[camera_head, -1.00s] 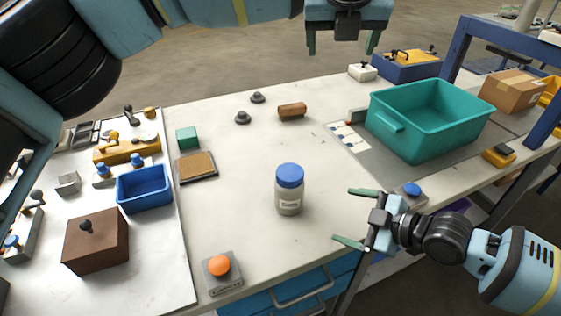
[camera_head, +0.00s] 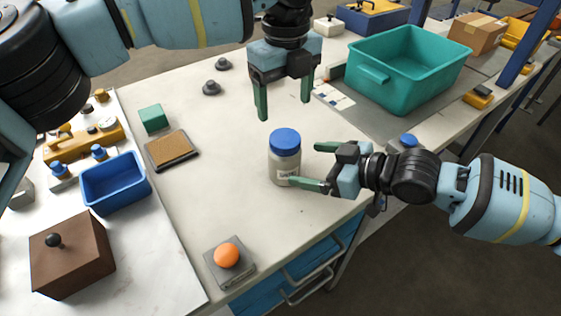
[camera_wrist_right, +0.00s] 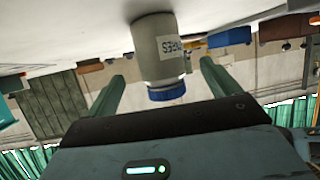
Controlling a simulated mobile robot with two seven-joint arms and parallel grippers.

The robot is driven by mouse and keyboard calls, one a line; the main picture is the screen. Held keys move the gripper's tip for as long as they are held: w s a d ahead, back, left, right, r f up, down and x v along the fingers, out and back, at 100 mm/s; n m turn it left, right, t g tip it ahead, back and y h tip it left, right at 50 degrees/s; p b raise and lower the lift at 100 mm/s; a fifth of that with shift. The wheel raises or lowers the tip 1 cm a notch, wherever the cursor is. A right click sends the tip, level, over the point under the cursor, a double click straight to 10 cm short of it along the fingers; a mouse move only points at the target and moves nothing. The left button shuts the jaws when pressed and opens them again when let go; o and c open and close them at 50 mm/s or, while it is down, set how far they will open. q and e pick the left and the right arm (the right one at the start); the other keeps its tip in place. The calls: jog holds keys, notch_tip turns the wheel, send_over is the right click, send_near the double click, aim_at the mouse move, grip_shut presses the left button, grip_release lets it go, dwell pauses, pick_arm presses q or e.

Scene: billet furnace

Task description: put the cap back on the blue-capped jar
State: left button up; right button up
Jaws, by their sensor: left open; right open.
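The jar (camera_head: 284,169) stands upright on the white table, with its blue cap (camera_head: 285,140) seated on top. In the right wrist view the jar (camera_wrist_right: 158,45) and its cap (camera_wrist_right: 167,92) lie ahead, between the two finger lines. My right gripper (camera_head: 308,165) is open, with its fingertips pointing at the jar from the right; the lower finger comes close to the jar's label, and I cannot tell whether it touches. My left gripper (camera_head: 284,108) is open and empty, pointing down above the table behind the jar.
An orange button box (camera_head: 228,257) stands at the front edge. A blue bin (camera_head: 115,184) and brown box (camera_head: 72,255) are on the left. A cork mat (camera_head: 171,150) and green cube (camera_head: 153,118) lie left of the jar. A teal crate (camera_head: 409,72) stands at back right.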

aim_at(285, 160)
pick_arm(q)
jog(key=shift+d, duration=0.1)
dwell(0.3)
pick_arm(e)
jog(key=shift+x, duration=3.85)
jog(key=c, duration=1.8)
pick_arm(q)
jog(key=shift+s+f+m, duration=0.1)
jog(key=shift+m, duration=0.3)
pick_arm(e)
grip_shut()
pick_arm(q)
jog(key=m, duration=0.3)
jog(key=shift+m, duration=0.4)
